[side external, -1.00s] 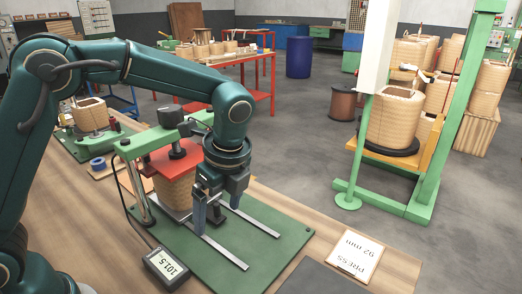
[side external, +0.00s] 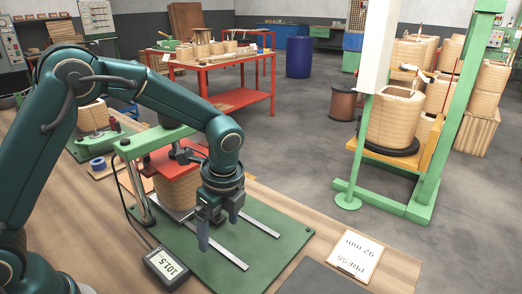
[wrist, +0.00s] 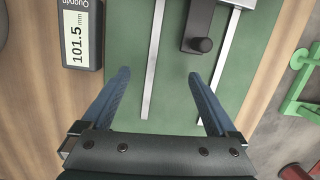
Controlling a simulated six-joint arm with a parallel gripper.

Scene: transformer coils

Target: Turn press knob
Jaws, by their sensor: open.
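The press stands on a green base plate (side external: 270,243), with a green beam (side external: 150,143) over a red plate (side external: 160,162) that rests on a tan coil (side external: 178,190). In the wrist view, a dark grey crank arm (wrist: 199,15) ends in a round black knob (wrist: 203,45). In the side view my arm hides most of the press top. My gripper (side external: 218,231) is open and empty, pointing down in front of the coil. In the wrist view its fingers (wrist: 158,75) are spread wide, and the knob lies beyond the right fingertip, not between them.
A gauge (side external: 167,269) reading 101.5 mm lies left of the base plate. A card (side external: 355,255) reading "PRESS 92 mm" lies on the bench at right. Two metal rails (side external: 216,246) run along the plate. A green stand (side external: 430,175) with a coil is off to the right.

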